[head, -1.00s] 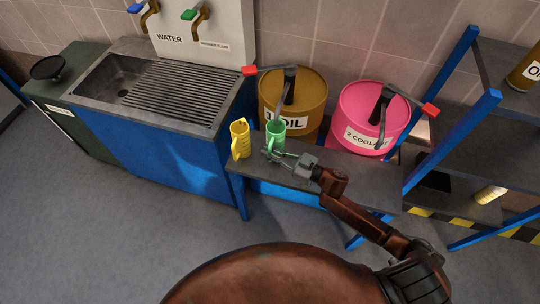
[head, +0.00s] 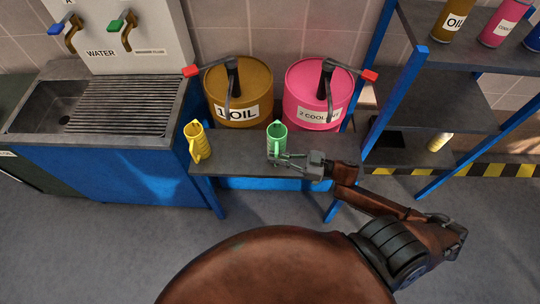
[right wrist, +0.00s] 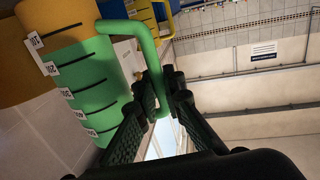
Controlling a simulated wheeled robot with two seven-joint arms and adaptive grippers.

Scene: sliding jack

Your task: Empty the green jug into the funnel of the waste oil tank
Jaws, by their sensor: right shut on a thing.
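The green jug (head: 278,132) is upright at the bench, in front of the gap between the two drums; whether its base touches the bench I cannot tell. My right gripper (head: 280,157) is shut on its handle from the right. In the right wrist view the jug (right wrist: 95,95) fills the left side, with white scale labels, and its handle (right wrist: 150,65) lies between the fingers (right wrist: 165,92). Its contents are not visible. The funnel is out of view; only part of the green cabinet (head: 12,172) shows at the left edge. My left gripper is not in view.
A yellow jug (head: 197,143) stands left on the bench (head: 235,160). Behind are the OIL drum (head: 238,90) and pink COOLANT drum (head: 318,92), with lever taps. A sink (head: 110,108) is left, a blue-framed shelf (head: 440,95) right. The floor in front is free.

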